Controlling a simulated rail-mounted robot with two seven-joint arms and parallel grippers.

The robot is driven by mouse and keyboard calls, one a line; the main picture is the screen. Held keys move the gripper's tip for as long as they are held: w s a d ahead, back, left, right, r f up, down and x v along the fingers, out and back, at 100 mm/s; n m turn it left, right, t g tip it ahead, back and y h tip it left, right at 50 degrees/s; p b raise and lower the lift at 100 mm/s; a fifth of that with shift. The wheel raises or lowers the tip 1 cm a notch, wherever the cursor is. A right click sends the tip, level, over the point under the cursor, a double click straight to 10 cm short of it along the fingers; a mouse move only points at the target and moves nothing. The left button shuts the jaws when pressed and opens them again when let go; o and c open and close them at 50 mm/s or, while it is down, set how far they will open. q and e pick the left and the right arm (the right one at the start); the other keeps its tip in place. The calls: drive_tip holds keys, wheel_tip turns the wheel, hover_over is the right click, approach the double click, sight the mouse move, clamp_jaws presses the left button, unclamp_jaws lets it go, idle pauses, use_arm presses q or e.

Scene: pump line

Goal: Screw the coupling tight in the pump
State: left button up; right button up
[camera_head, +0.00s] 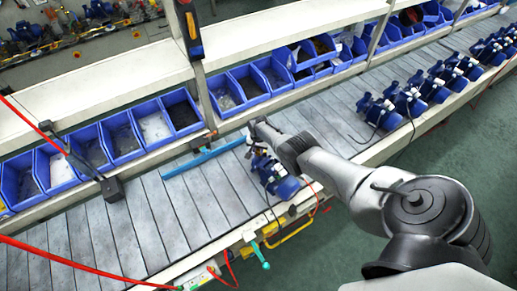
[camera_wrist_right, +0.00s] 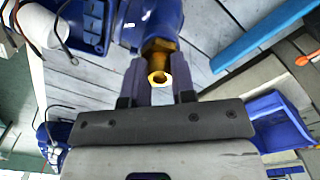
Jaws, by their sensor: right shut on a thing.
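The blue pump (camera_head: 274,178) stands on the slatted line, just below my right gripper in the head view. The pump body (camera_wrist_right: 150,20) fills the top middle of the right wrist view. The brass coupling (camera_wrist_right: 158,64) is at the pump's port, with its open hollow end facing the camera. My right gripper (camera_wrist_right: 159,84) is shut on the coupling, one finger on each side. In the head view my right gripper (camera_head: 256,132) is small and dark and hides the coupling. How deep the thread sits cannot be seen. My left gripper is not in view.
A blue bar (camera_head: 205,158) lies on the line left of the pump. Blue bins (camera_head: 122,138) with parts line the shelf behind. Several other pumps (camera_head: 408,100) stand along the line to the right. A yellow tool (camera_head: 290,232) and red hoses are at the front edge.

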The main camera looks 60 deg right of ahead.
clamp_jaws()
drive_tip(key=shift+m, duration=1.7)
drive_tip(key=m, duration=0.3)
drive_tip(key=shift+m, duration=0.3)
drive_tip(key=m, duration=0.3)
drive_tip(key=shift+m, duration=0.3)
